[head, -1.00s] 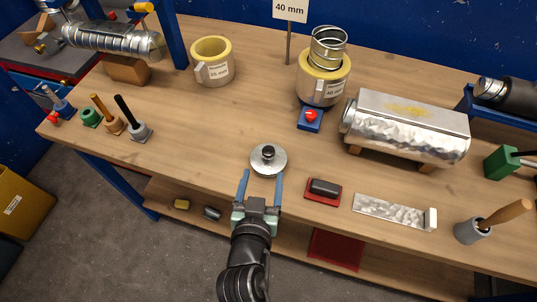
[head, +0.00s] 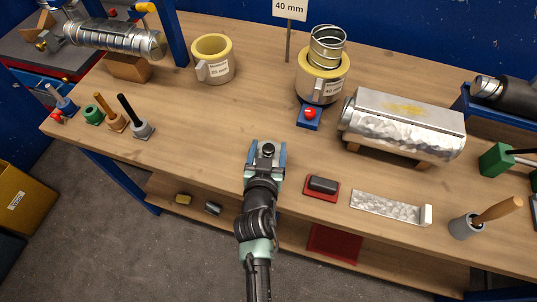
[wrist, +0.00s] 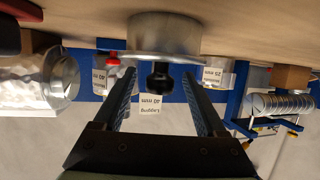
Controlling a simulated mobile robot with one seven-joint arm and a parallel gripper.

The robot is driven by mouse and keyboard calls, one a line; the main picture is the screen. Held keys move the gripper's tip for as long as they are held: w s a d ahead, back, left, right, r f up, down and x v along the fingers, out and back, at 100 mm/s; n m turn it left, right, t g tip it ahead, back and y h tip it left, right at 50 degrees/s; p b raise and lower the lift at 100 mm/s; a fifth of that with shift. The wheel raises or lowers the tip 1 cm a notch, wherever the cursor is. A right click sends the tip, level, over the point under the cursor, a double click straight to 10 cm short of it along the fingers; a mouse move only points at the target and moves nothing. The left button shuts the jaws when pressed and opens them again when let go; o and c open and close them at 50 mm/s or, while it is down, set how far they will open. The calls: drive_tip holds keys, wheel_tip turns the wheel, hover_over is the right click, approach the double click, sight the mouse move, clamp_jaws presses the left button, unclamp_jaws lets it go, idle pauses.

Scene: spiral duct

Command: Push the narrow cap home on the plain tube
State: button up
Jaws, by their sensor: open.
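A silver disc-shaped cap with a black knob stands on the bench; its knob (head: 268,149) shows in the head view, and the rest is mostly hidden by my gripper (head: 267,153). In the wrist view, the cap (wrist: 165,35) is at the top and its knob (wrist: 160,76) lies between my open fingers, with gaps on both sides. Which tube is the plain one is unclear: a ribbed spiral tube (head: 115,37) lies at back left, a foil-clad tube (head: 400,133) lies at right, and a black-covered tube with a metal end (head: 489,86) sits at far right.
Yellow-lined rings (head: 214,76) and (head: 322,93) stand behind, the second holding a metal coupling (head: 327,48). A red-and-black block (head: 322,187), a metal strip (head: 388,207) and a grey pot (head: 464,226) line the right front. Handled tools (head: 140,131) stand at left. Bench between is clear.

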clamp_jaws()
idle(0.4)
